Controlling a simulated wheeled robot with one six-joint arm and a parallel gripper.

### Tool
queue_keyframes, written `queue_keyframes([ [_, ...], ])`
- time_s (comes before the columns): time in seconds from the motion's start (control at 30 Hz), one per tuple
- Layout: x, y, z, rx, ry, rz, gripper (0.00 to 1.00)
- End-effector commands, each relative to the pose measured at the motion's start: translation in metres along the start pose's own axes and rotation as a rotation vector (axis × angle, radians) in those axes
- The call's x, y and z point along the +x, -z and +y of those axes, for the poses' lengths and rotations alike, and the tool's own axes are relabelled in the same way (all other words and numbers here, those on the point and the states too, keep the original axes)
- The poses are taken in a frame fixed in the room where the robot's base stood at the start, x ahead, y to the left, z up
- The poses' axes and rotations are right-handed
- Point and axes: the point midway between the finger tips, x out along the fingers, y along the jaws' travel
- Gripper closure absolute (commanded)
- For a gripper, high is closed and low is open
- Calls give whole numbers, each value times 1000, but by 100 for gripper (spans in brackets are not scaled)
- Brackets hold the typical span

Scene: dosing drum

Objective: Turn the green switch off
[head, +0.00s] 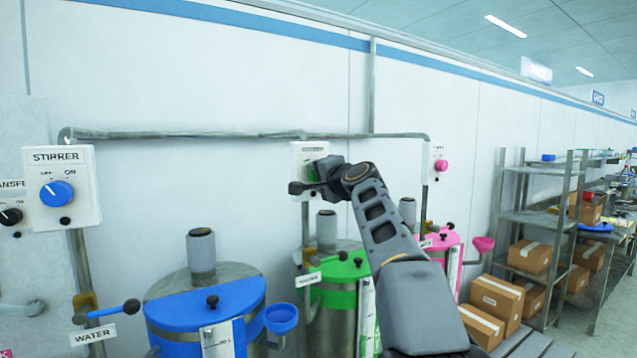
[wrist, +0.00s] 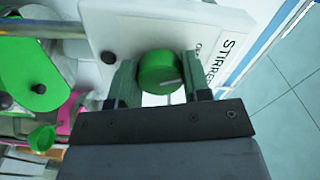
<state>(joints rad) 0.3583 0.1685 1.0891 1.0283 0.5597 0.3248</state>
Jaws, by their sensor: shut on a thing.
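The green switch is a round knob (wrist: 158,70) with a pale pointer mark, on a white panel (wrist: 110,20) lettered STIRRER. In the wrist view, the fingers of my gripper (wrist: 158,82) stand on either side of the knob and are shut on it. The OFF and ON lettering is mostly hidden, so I cannot tell the switch's setting. In the head view, my gripper (head: 312,182) is at the white panel (head: 308,152) on the wall and covers most of the knob.
A blue-knob STIRRER panel (head: 58,185) is at left, and a pink knob (head: 441,165) at right. Below stand a blue drum (head: 205,305), a green drum (head: 335,268) and a pink drum (head: 445,240). A pipe (head: 220,134) runs along the wall. Shelves (head: 535,215) with boxes are far right.

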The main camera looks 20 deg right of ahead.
Motion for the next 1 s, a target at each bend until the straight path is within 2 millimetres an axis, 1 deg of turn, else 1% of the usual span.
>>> queue_keyframes([
  [0.03, 0, 0, 2, -17, -1, -1, 80],
  [0.3, 0, 0, 2, -79, -2, -2, 80],
  [0.77, 0, 0, 1, -90, -2, -2, 80],
  [0.8, 0, 0, 1, -90, -2, -2, 53],
  [1.0, 0, 0, 1, -89, -1, -1, 34],
])
